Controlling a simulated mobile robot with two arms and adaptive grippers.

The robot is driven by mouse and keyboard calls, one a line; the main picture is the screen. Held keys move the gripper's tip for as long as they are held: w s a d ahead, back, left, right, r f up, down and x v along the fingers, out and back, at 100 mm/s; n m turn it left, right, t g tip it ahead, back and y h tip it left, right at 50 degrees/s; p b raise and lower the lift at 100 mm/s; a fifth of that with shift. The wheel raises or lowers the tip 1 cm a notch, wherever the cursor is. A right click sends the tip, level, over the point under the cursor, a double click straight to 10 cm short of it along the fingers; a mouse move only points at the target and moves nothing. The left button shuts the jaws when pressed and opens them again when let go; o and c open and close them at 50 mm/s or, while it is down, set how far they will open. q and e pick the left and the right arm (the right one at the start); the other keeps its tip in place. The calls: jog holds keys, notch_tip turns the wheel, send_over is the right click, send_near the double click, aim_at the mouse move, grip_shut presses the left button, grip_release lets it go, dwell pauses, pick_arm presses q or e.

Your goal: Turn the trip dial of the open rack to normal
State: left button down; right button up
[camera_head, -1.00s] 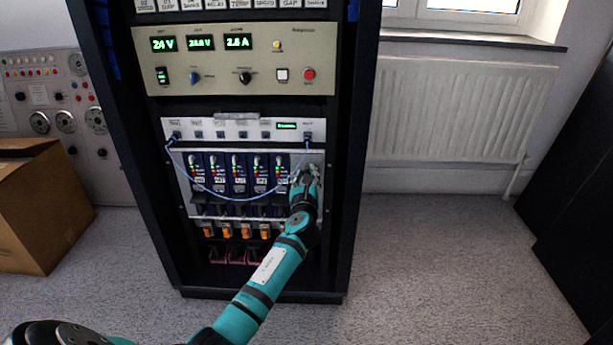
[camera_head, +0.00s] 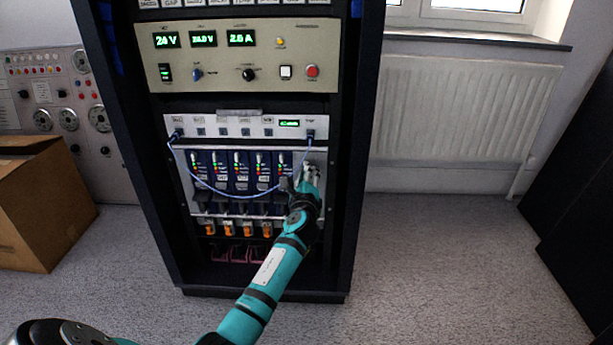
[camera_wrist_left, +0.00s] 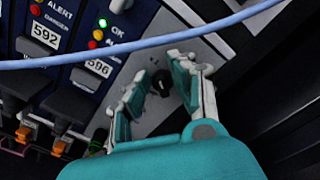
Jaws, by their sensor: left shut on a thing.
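The open rack (camera_head: 351,200) stands in the middle of the head view. The trip dial is a small black knob (camera_wrist_left: 161,82) on a light plate, right of the module labelled 596 (camera_wrist_left: 98,67) in the left wrist view. My left gripper (camera_wrist_left: 168,84) has its fingers on either side of the knob and is shut on it. In the head view my left gripper (camera_head: 308,178) is at the right end of the module row and hides the dial. The dial's markings and pointer cannot be read. My right gripper is not in view.
A blue cable (camera_head: 237,197) hangs in a loop across the modules and passes close above the fingers in the left wrist view (camera_wrist_left: 150,44). A power panel (camera_head: 240,57) sits above. A cardboard box (camera_head: 38,205) stands left of the rack; the floor to the right is clear.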

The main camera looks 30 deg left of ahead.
pick_arm(q)
jog(key=shift+f, duration=0.1)
dwell(0.3)
jog(key=c, duration=1.2)
grip_release()
jog(key=shift+c, duration=0.2)
jog(key=shift+s, duration=0.15)
jog(key=v, duration=1.2)
